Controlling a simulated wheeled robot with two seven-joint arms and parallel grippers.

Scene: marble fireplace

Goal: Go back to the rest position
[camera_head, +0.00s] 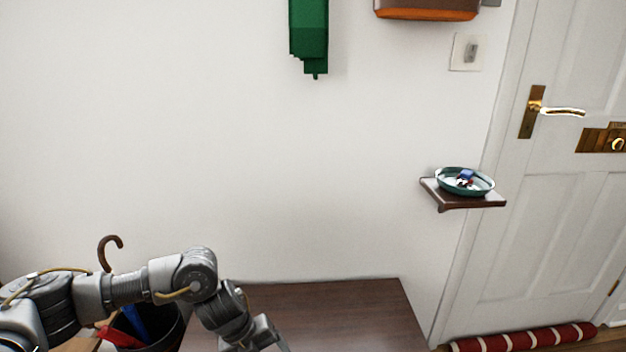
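My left arm comes in from the lower left, bends at the elbow and points down over the left part of a dark wooden surface. My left gripper (262,338) is at the bottom edge and partly cut off; I cannot tell whether it is open or shut. My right gripper and arm do not show.
The dark wooden surface (340,312) stands against the white wall, its visible top bare. A bin (165,332) with an umbrella handle (105,250) is behind my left arm. A small wall shelf (462,200) holds a teal dish (450,189). A door (545,215) is right.

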